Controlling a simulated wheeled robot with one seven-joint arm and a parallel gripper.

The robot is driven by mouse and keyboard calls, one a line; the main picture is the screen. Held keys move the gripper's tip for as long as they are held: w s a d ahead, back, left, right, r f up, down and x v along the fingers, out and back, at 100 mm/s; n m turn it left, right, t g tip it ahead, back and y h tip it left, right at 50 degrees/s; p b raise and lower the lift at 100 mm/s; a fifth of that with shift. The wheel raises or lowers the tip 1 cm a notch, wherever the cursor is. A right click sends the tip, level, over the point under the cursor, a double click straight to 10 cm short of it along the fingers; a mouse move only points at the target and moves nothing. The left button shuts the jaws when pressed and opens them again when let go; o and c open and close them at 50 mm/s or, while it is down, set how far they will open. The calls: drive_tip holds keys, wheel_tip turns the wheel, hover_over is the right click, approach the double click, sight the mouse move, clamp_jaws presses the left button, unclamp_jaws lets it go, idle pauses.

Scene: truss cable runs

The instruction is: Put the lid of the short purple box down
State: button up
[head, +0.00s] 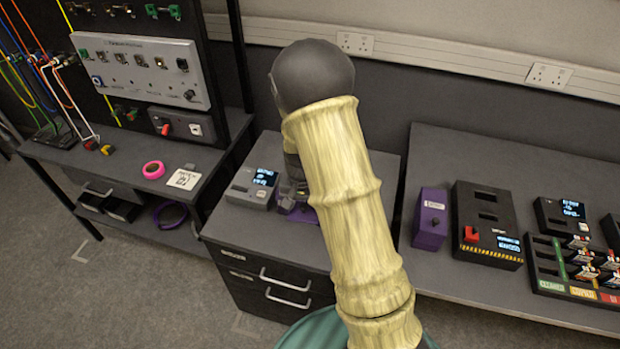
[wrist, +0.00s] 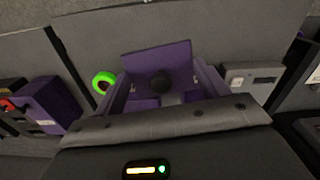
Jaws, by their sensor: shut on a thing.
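My gripper (head: 290,205) is low over the middle cabinet, just right of a grey device with a lit screen. More purple surfaces show below the knob, and I cannot tell clearly which belong to the box. In the head view a bit of purple (head: 303,215) shows beside my gripper at the cabinet top. My arm hides most of the short box there.
The grey device (head: 253,187) stands close left of my gripper. A taller purple box (head: 431,218) and a black box (head: 487,225) stand on the right bench. A green ring (wrist: 103,82) lies near the lid. A pink tape roll (head: 153,170) lies on the left bench.

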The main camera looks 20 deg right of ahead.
drive_tip(key=f+n, duration=0.1)
drive_tip(key=f, duration=0.3)
drive_tip(key=f+n, duration=0.2)
drive_tip(key=f, duration=0.2)
drive_tip(key=f+n, duration=0.2)
drive_tip(key=f, duration=0.2)
drive_tip(key=shift+s+f, duration=0.2)
drive_tip(key=shift+s, duration=0.05)
